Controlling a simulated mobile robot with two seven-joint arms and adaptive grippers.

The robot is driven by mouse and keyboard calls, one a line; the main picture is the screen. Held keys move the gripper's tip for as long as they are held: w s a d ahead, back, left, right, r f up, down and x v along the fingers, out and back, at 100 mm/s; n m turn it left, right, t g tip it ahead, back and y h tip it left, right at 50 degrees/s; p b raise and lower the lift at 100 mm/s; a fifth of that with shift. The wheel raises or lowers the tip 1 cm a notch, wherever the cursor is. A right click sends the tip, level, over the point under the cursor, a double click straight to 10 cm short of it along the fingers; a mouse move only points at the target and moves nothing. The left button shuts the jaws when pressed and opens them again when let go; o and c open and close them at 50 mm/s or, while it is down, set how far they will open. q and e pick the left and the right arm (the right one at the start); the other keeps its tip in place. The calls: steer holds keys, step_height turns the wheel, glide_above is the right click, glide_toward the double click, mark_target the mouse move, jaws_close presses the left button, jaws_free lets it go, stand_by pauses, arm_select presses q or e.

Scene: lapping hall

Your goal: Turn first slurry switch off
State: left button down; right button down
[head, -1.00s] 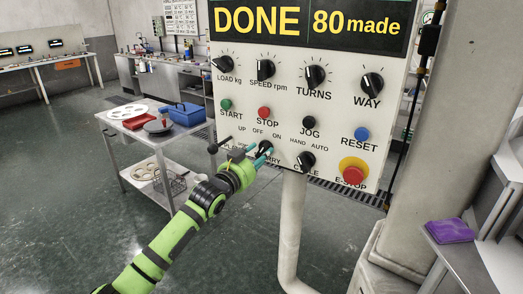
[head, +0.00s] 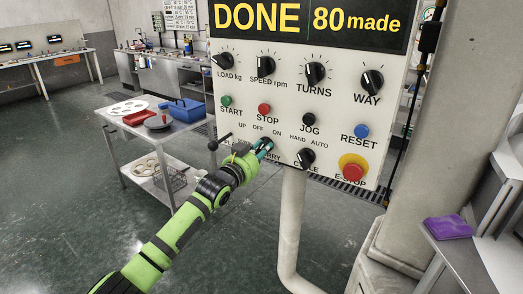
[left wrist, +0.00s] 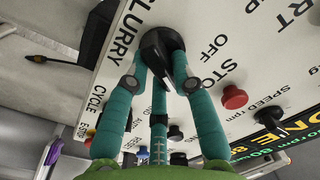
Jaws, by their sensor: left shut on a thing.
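The slurry switch is a black rotary knob (left wrist: 160,48) on the white control panel (head: 290,105). In the left wrist view it sits beside the SLURRY and OFF lettering. In the head view my left gripper (head: 265,148) covers most of the switch and part of its label. The teal fingers of my left gripper (left wrist: 160,75) are closed on the knob from both sides, with a third finger below it. My right gripper is in neither view.
The cycle switch (head: 305,158) is close to the right of my left gripper, and the red E-STOP button (head: 353,173) farther right. A black ball-ended lever (head: 220,143) is just left. A metal trolley (head: 115,130) with trays stands behind.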

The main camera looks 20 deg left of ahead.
arm_select(q)
steer(key=shift+n, duration=0.4)
steer(key=shift+r+n+p, duration=0.1)
steer(key=shift+n+p, duration=0.2)
steer(key=shift+n, duration=0.7)
steer(key=n, duration=0.3)
steer(key=shift+r+n, duration=0.1)
steer(key=shift+n, duration=0.2)
steer(key=n, duration=0.2)
steer(key=n+p, duration=0.1)
steer(key=n, duration=0.2)
steer(key=shift+w+a, duration=0.1)
steer(key=shift+a, duration=0.1)
steer(key=shift+n, duration=0.4)
steer(key=c, duration=1)
jaws_free()
steer(key=shift+c, duration=0.2)
